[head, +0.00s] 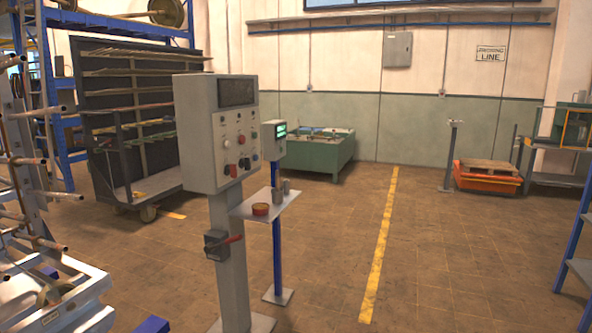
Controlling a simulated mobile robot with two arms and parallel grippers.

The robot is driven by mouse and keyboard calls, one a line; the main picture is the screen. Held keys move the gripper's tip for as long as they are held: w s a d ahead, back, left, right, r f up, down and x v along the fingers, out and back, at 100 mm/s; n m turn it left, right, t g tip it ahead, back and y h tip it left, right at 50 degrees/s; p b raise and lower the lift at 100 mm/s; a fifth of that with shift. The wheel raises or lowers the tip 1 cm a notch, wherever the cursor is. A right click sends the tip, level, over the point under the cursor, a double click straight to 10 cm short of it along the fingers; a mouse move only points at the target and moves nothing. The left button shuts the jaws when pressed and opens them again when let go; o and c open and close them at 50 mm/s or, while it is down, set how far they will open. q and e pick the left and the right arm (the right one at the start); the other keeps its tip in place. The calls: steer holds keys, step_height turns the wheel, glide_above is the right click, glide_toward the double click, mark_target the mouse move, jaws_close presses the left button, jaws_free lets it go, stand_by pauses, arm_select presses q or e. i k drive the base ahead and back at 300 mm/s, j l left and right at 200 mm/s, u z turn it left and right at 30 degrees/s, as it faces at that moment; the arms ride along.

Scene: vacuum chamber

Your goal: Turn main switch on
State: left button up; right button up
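A grey control cabinet (208,150) stands on a grey post in the middle left of the head view. Its front has a dark display (237,93) and several buttons and knobs, some red and some black, too small to read. Lower on the post is a dark switch box (214,243) with a red lever (232,239) sticking out to the right, close to level. I cannot tell for certain which of these is the main switch. Neither of my grippers shows in this view.
A small shelf (272,205) beside the cabinet holds a red round container (261,209) and grey cylinders. A blue post (277,250) with a green-lit screen box (273,140) stands just behind. Metal racks (40,170) crowd the left. The floor to the right is open.

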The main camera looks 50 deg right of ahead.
mark_target(231, 169)
steer(key=z, duration=1.25)
steer(key=i+l+u, duration=0.15)
steer(key=i, duration=0.35)
